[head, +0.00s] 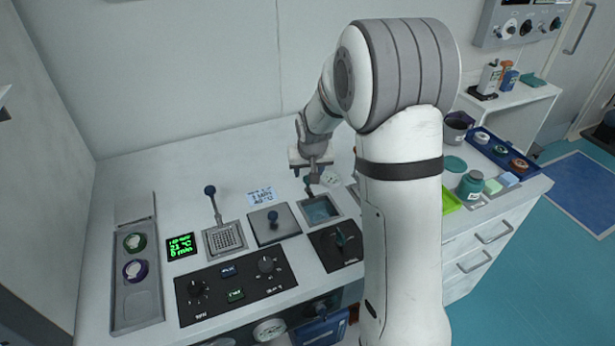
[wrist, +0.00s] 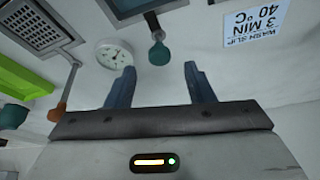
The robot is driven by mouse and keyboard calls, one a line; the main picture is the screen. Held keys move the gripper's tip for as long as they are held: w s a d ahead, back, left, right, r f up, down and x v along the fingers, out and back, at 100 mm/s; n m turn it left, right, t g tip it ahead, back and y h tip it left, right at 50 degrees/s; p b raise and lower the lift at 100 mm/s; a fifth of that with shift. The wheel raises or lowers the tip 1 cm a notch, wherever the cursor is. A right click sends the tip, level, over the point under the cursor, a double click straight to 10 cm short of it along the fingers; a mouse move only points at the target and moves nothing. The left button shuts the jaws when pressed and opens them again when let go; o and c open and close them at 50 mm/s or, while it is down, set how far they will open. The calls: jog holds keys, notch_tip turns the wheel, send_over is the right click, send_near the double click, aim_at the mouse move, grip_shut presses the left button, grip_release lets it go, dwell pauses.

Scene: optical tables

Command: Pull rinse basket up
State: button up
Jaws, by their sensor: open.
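A teal ball-topped handle (wrist: 158,52) stands at the edge of a small square basin (head: 321,209) with blue-green liquid. I take it as the rinse basket's handle; the basket itself is not clear. My gripper (wrist: 158,68) is open and empty. In the wrist view the teal knob appears between its two fingertips and slightly past them; I cannot tell if they touch. In the head view my gripper (head: 314,184) is just behind the basin. A perforated basket (head: 225,238) with a blue-knobbed upright handle (head: 210,191) stands further left.
A knobbed lid (head: 274,224) and a printed label (head: 262,196) are left of the basin. A round gauge (wrist: 113,55), a perforated drain plate (wrist: 45,25), an orange-brown handle (wrist: 62,107) and a green tray (wrist: 20,78) are close by. My arm hides part of the bench.

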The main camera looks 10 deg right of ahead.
jog(key=x, duration=0.6)
jog(key=shift+p, duration=0.3)
grip_shut()
jog(key=shift+r, duration=0.15)
